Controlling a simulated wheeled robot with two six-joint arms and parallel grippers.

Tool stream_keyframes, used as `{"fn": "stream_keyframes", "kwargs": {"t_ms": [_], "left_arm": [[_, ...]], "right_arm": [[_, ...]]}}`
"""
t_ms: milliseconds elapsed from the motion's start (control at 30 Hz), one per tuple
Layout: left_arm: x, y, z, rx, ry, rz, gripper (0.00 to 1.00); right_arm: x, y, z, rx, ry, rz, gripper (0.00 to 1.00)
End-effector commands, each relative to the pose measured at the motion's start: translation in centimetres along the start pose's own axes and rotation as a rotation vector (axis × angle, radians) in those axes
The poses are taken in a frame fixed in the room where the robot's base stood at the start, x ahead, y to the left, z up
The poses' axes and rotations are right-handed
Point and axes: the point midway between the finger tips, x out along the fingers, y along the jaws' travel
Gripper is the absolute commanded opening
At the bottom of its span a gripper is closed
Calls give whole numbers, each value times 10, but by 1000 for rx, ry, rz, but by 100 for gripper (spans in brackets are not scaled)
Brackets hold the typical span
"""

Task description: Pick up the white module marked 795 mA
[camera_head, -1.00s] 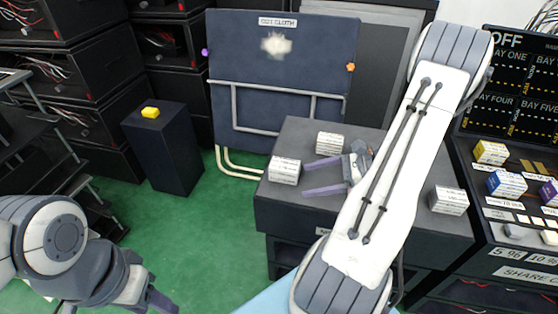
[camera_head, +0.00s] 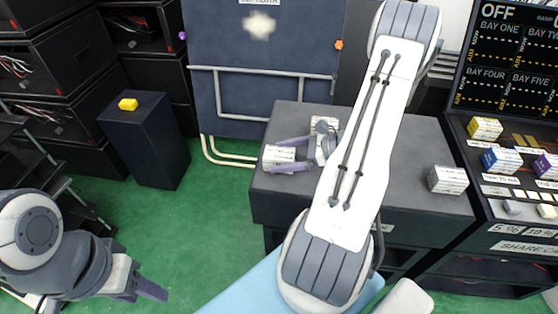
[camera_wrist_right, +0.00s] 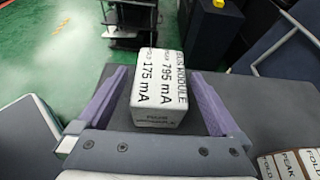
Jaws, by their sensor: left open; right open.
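The white module marked 795 mA (camera_wrist_right: 158,90) sits on the dark table top. In the right wrist view its labels read "PEAK 795 mA" and "HOLD 175 mA". My right gripper (camera_wrist_right: 155,98) is open, with a purple finger on each side of the module. In the head view the same module (camera_head: 279,154) is at the table's left edge, partly behind the fingers of my right gripper (camera_head: 288,155). Whether the fingers touch it is not clear. My left gripper (camera_head: 150,290) is low at the left, away from the table.
A second white module (camera_head: 324,125) stands behind my right gripper, and a third (camera_head: 447,180) stands at the table's right. The dark table (camera_head: 420,210) adjoins a console with coloured modules (camera_head: 485,129).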

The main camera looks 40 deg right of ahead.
Motion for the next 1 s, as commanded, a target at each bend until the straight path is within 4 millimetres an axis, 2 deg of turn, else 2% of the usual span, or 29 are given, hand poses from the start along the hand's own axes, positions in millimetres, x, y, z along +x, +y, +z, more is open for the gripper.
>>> {"fn": "stream_keyframes", "kwargs": {"t_ms": [33, 200, 467, 500, 567, 600, 733, 1000], "left_arm": [[6, 0, 0, 0, 0, 0, 50], [9, -1, 0, 0, 0, 0, 50], [8, -1, 0, 0, 0, 0, 50], [8, -1, 0, 0, 0, 0, 50], [8, -1, 0, 0, 0, 0, 50], [8, -1, 0, 0, 0, 0, 50], [8, -1, 0, 0, 0, 0, 50], [8, 0, 0, 0, 0, 0, 50]], "right_arm": [[11, 1, -4, 1, 0, 5, 100], [31, 1, -2, 0, -1, 5, 100], [33, 0, -1, 0, 0, 3, 100], [33, 0, -1, 0, 0, 3, 92], [33, 0, -1, 0, 0, 3, 69], [33, 0, -1, 0, -1, 3, 54], [33, 0, -1, 0, 0, 3, 6], [32, 0, 1, -1, -1, 2, 6]]}}
